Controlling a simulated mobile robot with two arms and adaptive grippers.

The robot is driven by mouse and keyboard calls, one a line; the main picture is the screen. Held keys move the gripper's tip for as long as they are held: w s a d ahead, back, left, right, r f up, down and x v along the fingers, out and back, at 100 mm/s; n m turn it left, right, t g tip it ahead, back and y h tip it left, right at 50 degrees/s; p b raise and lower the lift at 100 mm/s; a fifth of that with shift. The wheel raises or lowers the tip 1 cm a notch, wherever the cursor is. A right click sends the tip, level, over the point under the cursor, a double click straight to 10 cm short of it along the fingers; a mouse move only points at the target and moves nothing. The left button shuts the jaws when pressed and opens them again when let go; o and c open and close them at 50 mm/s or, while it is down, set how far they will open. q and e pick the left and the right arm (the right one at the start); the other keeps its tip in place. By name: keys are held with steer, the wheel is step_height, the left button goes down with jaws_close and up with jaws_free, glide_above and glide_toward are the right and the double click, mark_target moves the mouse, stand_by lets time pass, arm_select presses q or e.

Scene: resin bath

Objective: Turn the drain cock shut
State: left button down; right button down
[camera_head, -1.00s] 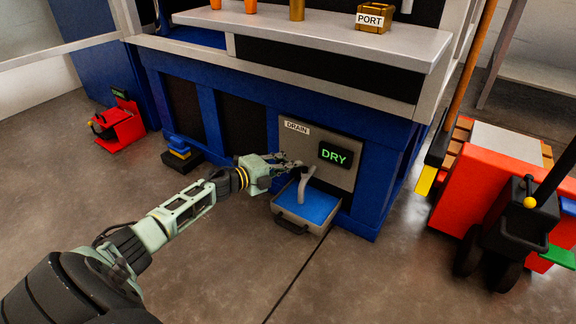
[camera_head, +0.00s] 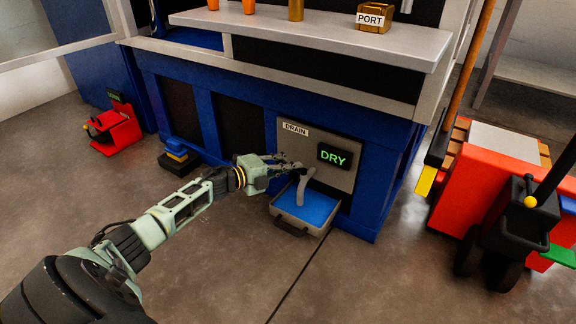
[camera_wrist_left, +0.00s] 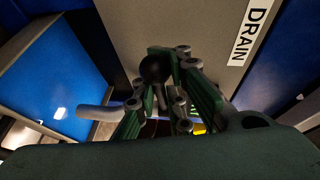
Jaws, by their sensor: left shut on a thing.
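The drain cock's dark round knob (camera_wrist_left: 155,68) shows between the fingers in the left wrist view. My left gripper (camera_head: 294,166) is shut on it in front of the grey drain panel (camera_head: 291,146); in the head view the fingers hide most of the cock. A grey bent spout (camera_head: 303,186) comes down beside the fingertips and also shows in the left wrist view (camera_wrist_left: 95,112). The panel carries a DRAIN label (camera_head: 295,129) and a display (camera_head: 333,157) reading DRY in green. My right gripper is out of view.
A grey tray (camera_head: 318,232) with a blue inside is below the spout. A blue bench frame (camera_head: 365,215) surrounds the panel, with a pale shelf (camera_head: 330,43) above. A red cart (camera_head: 480,180) stands at right. The floor left of the tray is mostly clear.

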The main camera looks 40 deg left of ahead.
arm_select(q)
steer(key=shift+w+a+r, duration=0.1)
steer(key=shift+a, duration=0.25)
steer(key=c, duration=1.9)
jaws_free()
steer(key=shift+c, duration=0.2)
steer(key=shift+o, duration=0.4)
steer(key=shift+d, duration=0.15)
steer(key=v, duration=1.2)
steer(key=shift+d, duration=0.1)
